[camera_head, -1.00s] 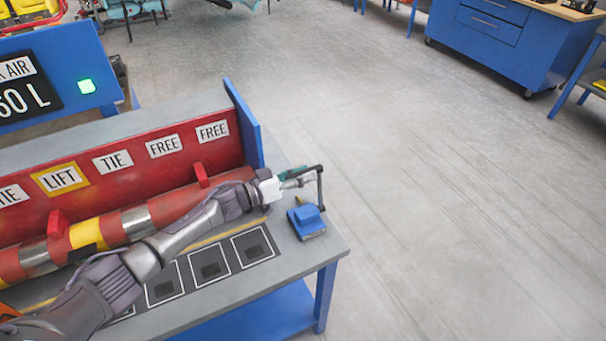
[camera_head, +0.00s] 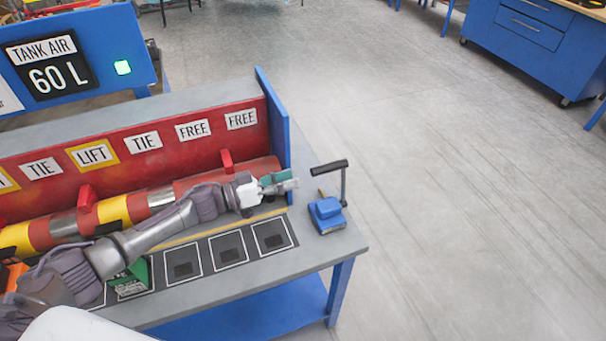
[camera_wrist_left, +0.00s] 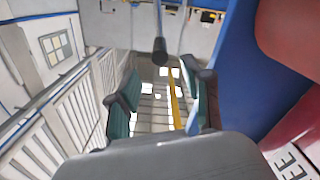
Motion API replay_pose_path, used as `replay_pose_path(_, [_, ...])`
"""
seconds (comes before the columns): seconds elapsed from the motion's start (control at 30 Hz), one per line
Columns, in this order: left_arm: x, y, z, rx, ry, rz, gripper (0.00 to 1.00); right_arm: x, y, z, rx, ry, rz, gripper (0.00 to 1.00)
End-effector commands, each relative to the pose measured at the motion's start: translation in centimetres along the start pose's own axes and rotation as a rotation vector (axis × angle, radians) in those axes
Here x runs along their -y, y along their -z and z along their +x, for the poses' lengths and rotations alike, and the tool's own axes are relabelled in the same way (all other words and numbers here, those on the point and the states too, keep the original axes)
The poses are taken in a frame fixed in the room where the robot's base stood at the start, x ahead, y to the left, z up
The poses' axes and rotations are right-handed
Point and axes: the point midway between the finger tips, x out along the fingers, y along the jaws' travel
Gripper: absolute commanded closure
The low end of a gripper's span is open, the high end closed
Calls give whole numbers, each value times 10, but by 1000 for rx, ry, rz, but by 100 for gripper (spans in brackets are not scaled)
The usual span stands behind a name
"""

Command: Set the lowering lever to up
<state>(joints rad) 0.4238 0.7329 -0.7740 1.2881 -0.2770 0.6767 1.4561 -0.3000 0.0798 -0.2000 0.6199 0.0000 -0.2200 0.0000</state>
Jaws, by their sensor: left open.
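The lever (camera_head: 343,187) has a blue base (camera_head: 326,215) at the right end of the bench. In the left wrist view the black handle (camera_wrist_left: 160,50) shows end-on beyond the two spread green fingers (camera_wrist_left: 165,100). No up or down marking on the lever is readable. My right gripper is not in view.
A red panel (camera_head: 60,175) with TIE, LIFT and FREE labels stands behind a striped red, yellow and silver cylinder (camera_head: 205,183). A blue end plate (camera_head: 275,125) rises behind my gripper. Dark square pads (camera_head: 229,250) line the front. Floor right of the bench is clear.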

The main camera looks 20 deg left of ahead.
Motion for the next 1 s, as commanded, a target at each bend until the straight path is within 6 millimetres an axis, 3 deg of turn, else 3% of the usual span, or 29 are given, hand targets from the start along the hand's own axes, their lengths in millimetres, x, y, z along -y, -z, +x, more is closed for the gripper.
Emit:
replay_pose_path(0.37, [0, 1, -8, -1, 0, 0, 50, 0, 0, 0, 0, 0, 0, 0])
replay_pose_path(0.57, [-16, -12, -3, 33, -6, 120, 82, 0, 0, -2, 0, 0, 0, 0])
replay_pose_path(0.67, [-41, -27, 3, 82, -6, 363, 99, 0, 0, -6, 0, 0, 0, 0])
replay_pose_path(0.8, [-72, -32, 5, 133, 34, 841, 100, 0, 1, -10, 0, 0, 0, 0])
replay_pose_path(1.0, [-93, -9, -5, 174, 147, 1388, 100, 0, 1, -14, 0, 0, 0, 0])
